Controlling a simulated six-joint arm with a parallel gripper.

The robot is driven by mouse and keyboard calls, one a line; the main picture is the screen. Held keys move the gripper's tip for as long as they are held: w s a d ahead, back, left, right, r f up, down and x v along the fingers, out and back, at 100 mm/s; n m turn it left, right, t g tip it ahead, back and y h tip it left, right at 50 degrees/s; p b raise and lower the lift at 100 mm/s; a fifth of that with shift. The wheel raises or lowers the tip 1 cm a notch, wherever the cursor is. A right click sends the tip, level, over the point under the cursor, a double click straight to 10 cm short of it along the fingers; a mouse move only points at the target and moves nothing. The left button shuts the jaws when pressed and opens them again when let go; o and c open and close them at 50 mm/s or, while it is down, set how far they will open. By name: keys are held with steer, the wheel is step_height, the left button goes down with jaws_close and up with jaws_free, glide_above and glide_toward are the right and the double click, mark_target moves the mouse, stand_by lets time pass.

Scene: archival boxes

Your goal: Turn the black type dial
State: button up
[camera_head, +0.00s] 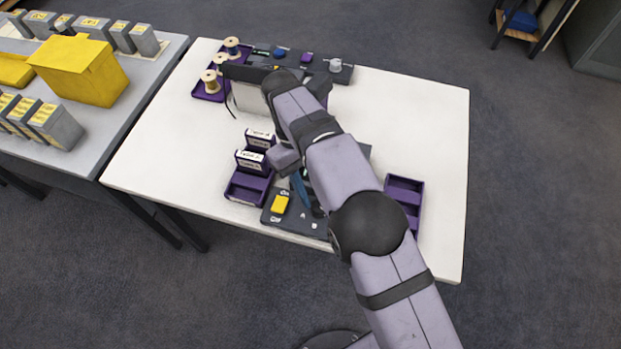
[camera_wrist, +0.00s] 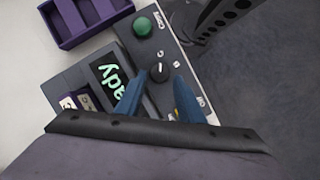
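The black type dial (camera_wrist: 159,71) is a small round knob with a pale pointer line, on a dark grey panel (camera_wrist: 166,33) in the wrist view. My gripper (camera_wrist: 160,77) is open, with one blue finger to each side of the dial. The dial shows between the fingertips, with gaps visible on both sides; whether the tips are level with it in height I cannot tell. In the head view my arm hides the dial, and one blue finger of my gripper shows above the dark device (camera_head: 271,219).
Beside the dial are a green button (camera_wrist: 142,27) and a lit screen (camera_wrist: 111,77) with green letters. A purple tray (camera_wrist: 62,28) lies close by.

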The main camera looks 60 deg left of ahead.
steer(key=shift+v, duration=1.75)
steer(key=w+d+r+m+g, duration=0.1)
steer(key=w+d+m, duration=0.15)
steer(key=w, duration=0.45)
steer(key=w+d+r+m, duration=0.1)
steer(key=w+d+r, duration=0.15)
steer(key=w, duration=0.45)
steer(key=w+d+r+m+y, duration=0.1)
steer(key=w+d+m, duration=0.2)
steer(key=w+d, duration=0.3)
steer(key=w+d+m+y, duration=0.15)
steer(key=w+d, duration=0.25)
steer(key=d, duration=0.5)
steer(key=d+m+y, duration=0.1)
steer(key=d+m, duration=0.5)
steer(key=d, duration=1.1)
steer(key=s+d+f+m, duration=0.3)
steer(key=s+d+m, duration=0.2)
steer(key=s+d, duration=0.4)
steer(key=d+y, duration=0.1)
steer(key=d, duration=0.3)
steer(key=shift+s+f+m, duration=0.15)
steer(key=shift+s+m, duration=0.05)
steer(key=shift+m, duration=0.1)
